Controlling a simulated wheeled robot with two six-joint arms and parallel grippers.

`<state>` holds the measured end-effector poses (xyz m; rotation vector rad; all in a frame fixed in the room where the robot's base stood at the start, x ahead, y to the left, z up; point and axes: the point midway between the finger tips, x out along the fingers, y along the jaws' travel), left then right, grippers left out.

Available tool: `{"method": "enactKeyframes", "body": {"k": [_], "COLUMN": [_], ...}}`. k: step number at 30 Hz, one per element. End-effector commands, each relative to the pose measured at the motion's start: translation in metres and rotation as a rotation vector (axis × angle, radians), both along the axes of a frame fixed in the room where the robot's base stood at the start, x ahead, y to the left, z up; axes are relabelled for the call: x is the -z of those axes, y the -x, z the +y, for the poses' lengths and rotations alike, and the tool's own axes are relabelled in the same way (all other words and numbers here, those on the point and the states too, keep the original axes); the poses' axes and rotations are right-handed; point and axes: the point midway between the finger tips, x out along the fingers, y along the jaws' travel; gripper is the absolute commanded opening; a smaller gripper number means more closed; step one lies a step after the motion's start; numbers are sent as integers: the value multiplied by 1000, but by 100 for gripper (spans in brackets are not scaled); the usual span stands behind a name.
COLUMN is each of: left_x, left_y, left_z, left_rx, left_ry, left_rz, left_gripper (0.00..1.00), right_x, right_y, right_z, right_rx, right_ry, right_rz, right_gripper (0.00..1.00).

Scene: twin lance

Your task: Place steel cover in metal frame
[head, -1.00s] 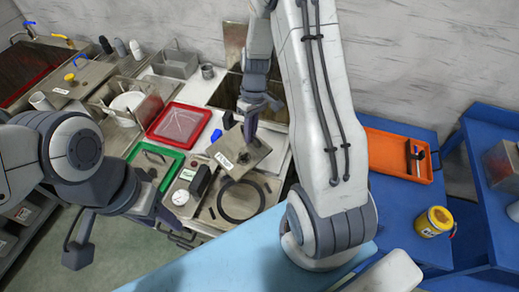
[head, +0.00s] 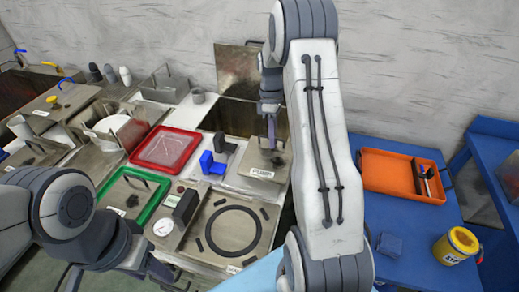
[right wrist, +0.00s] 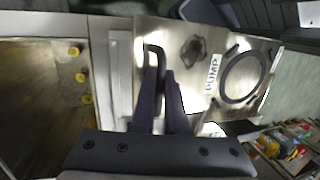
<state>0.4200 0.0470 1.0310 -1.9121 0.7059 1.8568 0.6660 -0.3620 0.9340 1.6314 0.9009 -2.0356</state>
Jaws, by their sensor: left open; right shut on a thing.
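The steel cover (head: 258,166) is a square plate with a white label, a dark round knob-like part and a handle. My right gripper (head: 271,128) is shut on its handle. In the right wrist view the cover (right wrist: 190,80), labelled PUMP, fills the middle, with the gripper fingers (right wrist: 160,85) at the handle. The light metal frame (head: 232,181) shows at the cover's left and front edge; its strip also shows in the right wrist view (right wrist: 118,75). I cannot tell whether the cover touches it. My left gripper (head: 172,274) is open and empty at the bottom left, partly cut off.
A steel panel with a black ring (head: 222,232) and a gauge lies in front of the cover. A blue block (head: 212,164), red tray (head: 166,148) and green-rimmed tray (head: 132,196) lie left. An orange tray (head: 395,178) and yellow can (head: 455,246) stand on the blue table.

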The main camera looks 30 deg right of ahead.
Motion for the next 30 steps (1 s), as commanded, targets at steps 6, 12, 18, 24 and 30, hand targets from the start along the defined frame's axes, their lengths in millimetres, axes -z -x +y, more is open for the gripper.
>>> {"method": "enactKeyframes", "body": {"k": [6, 12, 18, 24, 30], "left_x": [-9, -11, -17, -18, -18], "left_y": [0, 0, 0, 0, 0], "left_z": [0, 0, 0, 0, 0], "left_rx": [0, 0, 0, 0, 0], "left_ry": [0, 0, 0, 0, 0], "left_rz": [0, 0, 0, 0, 0], "left_gripper": [50, 50, 50, 50, 50], "right_x": [22, 31, 56, 70, 70], "right_y": [-37, -45, -44, -45, -45], "right_z": [15, 18, 19, 19, 18], "right_rx": [-2, 1, 2, 2, 1], "right_ry": [0, 0, -1, 1, 0], "right_rz": [1, 0, 3, -1, -1], "right_gripper": [0, 0, 0, 0, 42]}}
